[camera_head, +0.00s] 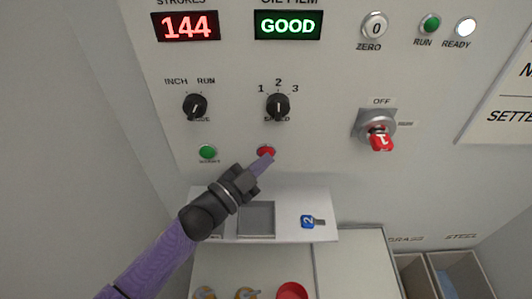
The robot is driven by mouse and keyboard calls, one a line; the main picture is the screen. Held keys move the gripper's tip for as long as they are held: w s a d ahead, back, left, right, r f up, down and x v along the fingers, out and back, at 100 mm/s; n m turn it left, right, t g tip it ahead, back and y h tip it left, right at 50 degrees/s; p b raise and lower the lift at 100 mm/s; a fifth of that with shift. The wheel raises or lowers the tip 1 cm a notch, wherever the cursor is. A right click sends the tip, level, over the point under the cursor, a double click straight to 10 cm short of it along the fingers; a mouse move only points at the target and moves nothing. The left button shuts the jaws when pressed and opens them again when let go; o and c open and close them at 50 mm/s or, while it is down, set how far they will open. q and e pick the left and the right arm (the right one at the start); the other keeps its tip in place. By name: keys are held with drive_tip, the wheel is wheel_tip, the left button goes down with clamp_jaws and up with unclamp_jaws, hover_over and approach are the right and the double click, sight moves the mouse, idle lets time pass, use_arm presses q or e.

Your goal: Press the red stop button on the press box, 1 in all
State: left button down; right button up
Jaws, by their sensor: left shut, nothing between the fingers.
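The red stop button (266,149) is on the light grey front panel of the press box (330,150), below the speed knob. It is partly covered by my left gripper. My left gripper (266,160) comes in from the lower left, shut and empty, with its fingertips over the lower part of the button. I cannot tell whether the tips touch it or stand just in front. My right gripper is not in view.
A green button (208,151) sits left of the red one. Mode knob (195,106) and speed knob (278,106) are above. A red-handled switch (379,136) is at right. A shelf (290,232) with a blue-tagged key (309,221) juts out below.

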use_arm(q)
drive_tip(key=shift+s, duration=0.1)
idle(0.3)
drive_tip(key=shift+s+p, duration=0.45)
drive_tip(key=shift+s, duration=0.2)
drive_tip(key=s+p, duration=0.2)
drive_tip(key=s, duration=0.3)
idle(0.6)
